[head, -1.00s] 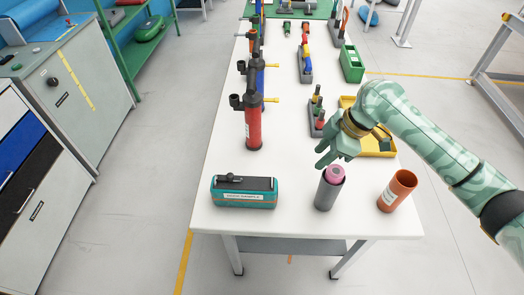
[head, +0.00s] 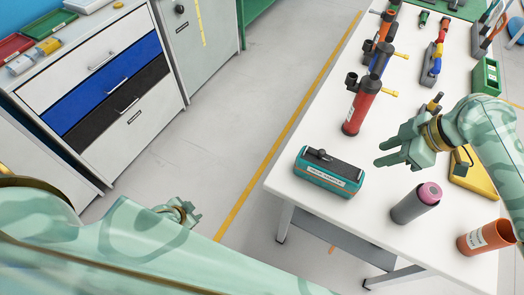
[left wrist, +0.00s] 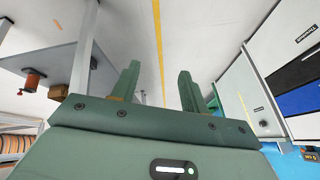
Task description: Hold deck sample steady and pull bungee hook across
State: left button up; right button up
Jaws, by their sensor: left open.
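The teal deck sample (head: 328,178) lies on the near left corner of the white table. It has a white label on its front, and a dark strap with a black hook or knob (head: 318,155) runs along its top. My left gripper (head: 190,212) is low over the floor, left of the table and apart from the sample. In the left wrist view its two fingers (left wrist: 157,88) are spread and empty. My right gripper (head: 385,153) hovers above the table, right of the sample. Its fingers look parted, with nothing between them.
A grey tube with a pink core (head: 415,203) and an orange tube (head: 486,237) stand near the table's (head: 345,220) front edge. A red pump (head: 361,108) stands behind the sample. A drawer cabinet (head: 95,85) is at left. Floor between cabinet and table is clear.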

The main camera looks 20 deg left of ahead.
pick_arm(q)
jog(key=w+d+r+t+h, duration=0.1)
jog(key=w+r+t, duration=0.1)
jog(key=w+r, duration=0.75)
notch_tip(320, 180, up, 25)
jog(key=m+h, duration=0.5)
jog(key=h, duration=0.5)
send_over(314, 160)
jog(key=s+a, duration=1)
jog(key=a, duration=0.2)
jog(key=shift+w+d+t, duration=0.25)
jog(key=shift+t, duration=0.05)
jog(key=x, duration=1.6)
jog(key=shift+w+d, duration=0.1)
grip_shut()
